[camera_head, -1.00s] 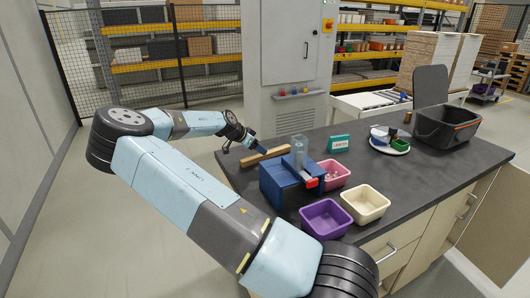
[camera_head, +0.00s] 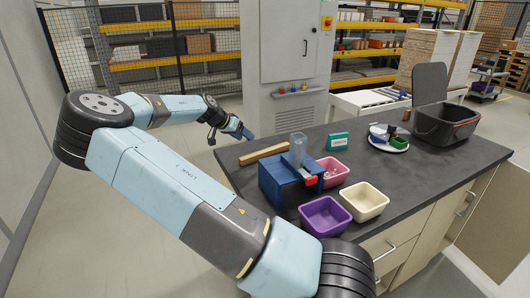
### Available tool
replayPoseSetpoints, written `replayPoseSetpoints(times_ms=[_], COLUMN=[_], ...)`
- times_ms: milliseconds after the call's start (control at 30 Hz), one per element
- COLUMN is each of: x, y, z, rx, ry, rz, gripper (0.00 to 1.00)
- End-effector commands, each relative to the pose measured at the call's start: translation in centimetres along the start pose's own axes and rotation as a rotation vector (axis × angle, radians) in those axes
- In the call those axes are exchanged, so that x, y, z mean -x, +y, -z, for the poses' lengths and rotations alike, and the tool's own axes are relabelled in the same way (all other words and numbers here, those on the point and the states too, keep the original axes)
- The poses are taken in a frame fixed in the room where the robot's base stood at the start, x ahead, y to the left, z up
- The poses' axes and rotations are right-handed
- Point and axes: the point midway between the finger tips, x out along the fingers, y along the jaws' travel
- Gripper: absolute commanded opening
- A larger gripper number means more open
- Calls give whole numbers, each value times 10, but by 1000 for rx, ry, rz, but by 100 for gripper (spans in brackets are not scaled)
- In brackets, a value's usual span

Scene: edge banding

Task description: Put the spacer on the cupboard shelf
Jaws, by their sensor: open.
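I cannot tell for sure which object is the spacer; a wooden bar (camera_head: 263,154) lies flat at the left back of the dark bench top (camera_head: 400,178). My gripper (camera_head: 248,135) is blue-tipped, small in view, and open. It is just behind and left of the bar, apart from it, near the bench's back left edge. It appears to hold nothing. The bench has a pale front with drawers, and a beige panel like an open cupboard door (camera_head: 496,222) stands at its right. The cupboard's inside and any shelf in it are hidden.
A blue device (camera_head: 287,184) with a clear upright tube stands right of the bar. Pink (camera_head: 334,172), purple (camera_head: 325,216) and cream (camera_head: 362,201) bins sit beside it. A teal box (camera_head: 337,141), a plate (camera_head: 388,146) and a black crate (camera_head: 446,126) stand farther back.

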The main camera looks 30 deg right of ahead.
Motion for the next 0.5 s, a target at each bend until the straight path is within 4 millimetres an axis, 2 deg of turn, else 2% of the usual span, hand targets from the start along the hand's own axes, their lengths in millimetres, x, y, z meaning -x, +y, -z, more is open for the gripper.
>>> replayPoseSetpoints(times_ms=[500], x=[-3], y=[1], z=[-2], rx=[827], ry=[-7], rz=[-3], gripper=[62])
